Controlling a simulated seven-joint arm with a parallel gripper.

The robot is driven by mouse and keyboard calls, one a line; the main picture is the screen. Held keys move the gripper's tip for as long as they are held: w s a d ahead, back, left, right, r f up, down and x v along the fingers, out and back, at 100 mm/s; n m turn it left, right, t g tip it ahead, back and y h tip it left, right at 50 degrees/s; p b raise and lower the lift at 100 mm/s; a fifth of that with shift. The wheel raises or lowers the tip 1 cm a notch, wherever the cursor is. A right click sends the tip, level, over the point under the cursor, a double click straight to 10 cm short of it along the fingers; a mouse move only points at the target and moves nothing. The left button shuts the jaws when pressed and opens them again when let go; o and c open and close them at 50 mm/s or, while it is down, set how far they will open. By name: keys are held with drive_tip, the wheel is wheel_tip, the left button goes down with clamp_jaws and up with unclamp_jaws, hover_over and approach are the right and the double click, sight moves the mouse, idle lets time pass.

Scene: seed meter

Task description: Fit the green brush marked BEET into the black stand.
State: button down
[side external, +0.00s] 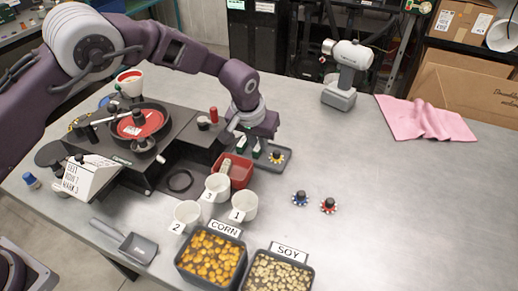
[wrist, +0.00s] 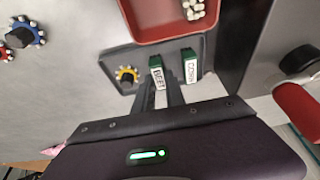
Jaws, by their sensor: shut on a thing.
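The green brush marked BEET (wrist: 157,75) is at the fingertips of my gripper (wrist: 162,88) in the wrist view, its white label facing the camera. The gripper is shut on it. It is over or at the edge of a small grey tray; I cannot tell whether it is lifted clear. A second green brush, marked CORN (wrist: 191,66), is just to its right. In the side view my gripper (side external: 262,149) is low at the tray (side external: 284,162), and the brushes are small there. A black machine (side external: 125,145) with a red disc is to the left; I cannot single out the stand on it.
White cups (side external: 218,186), a corn tub (side external: 211,255) and a soy tub (side external: 279,273) stand in front. The table to the right is mostly clear.

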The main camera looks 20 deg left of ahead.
drive_tip(key=shift+r, duration=0.15)
drive_tip(key=shift+r, duration=1.4)
wheel_tip(320, 180, up, 19)
drive_tip(key=a, duration=2.3)
drive_tip(key=s+a, duration=0.9)
drive_tip(key=a, duration=0.5)
drive_tip(key=shift+s+d+f, duration=0.1)
drive_tip(key=shift+f, duration=2.75)
drive_tip(key=shift+s+d+f, duration=0.1)
drive_tip(key=shift+f, duration=2.7)
